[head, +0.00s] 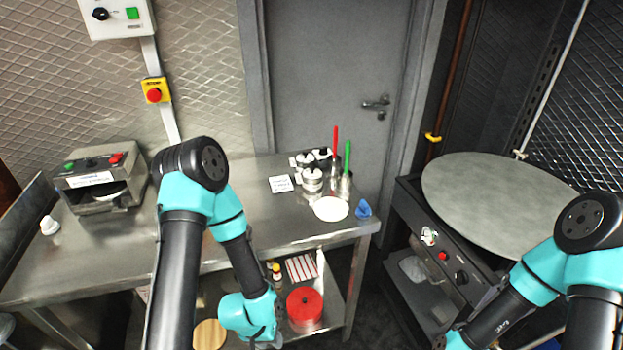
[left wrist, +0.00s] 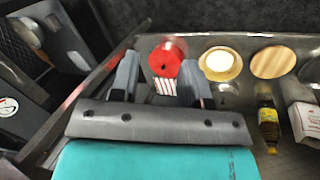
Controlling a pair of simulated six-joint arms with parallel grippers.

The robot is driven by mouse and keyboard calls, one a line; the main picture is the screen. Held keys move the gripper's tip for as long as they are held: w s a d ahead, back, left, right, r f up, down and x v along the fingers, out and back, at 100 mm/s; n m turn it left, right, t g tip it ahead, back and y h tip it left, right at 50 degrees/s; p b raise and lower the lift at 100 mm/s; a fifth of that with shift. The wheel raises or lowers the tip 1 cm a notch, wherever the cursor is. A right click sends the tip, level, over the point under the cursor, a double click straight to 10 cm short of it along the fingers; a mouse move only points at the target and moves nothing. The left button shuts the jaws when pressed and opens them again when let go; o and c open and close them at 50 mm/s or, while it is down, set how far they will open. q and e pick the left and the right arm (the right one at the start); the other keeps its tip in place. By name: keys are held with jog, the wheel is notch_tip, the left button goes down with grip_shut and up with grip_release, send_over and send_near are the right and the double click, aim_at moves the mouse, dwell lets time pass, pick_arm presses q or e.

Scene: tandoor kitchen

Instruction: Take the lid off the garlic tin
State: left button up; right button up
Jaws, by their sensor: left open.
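A round tin with a red lid and a small dark knob (head: 305,303) stands on the lower shelf of the steel table. No label on it can be read, so I cannot tell for sure that it is the garlic tin. It also shows in the left wrist view (left wrist: 167,56), with its lid on, beyond my fingertips. My left gripper (left wrist: 158,82) is open and empty, its fingers apart and pointing toward the tin without touching it. In the head view the left wrist is low, left of the tin. My right arm comes in at the right; its gripper is out of frame.
Beside the tin are a striped cloth (head: 301,267), a pale round container (left wrist: 220,63), a round wooden board (left wrist: 272,62) and a bottle (left wrist: 267,125). The steel tabletop (head: 270,230) above carries several small tins (head: 312,180) and a white plate (head: 331,208).

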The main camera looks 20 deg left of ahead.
dwell(0.3)
pick_arm(q)
jog(key=o, duration=1.1)
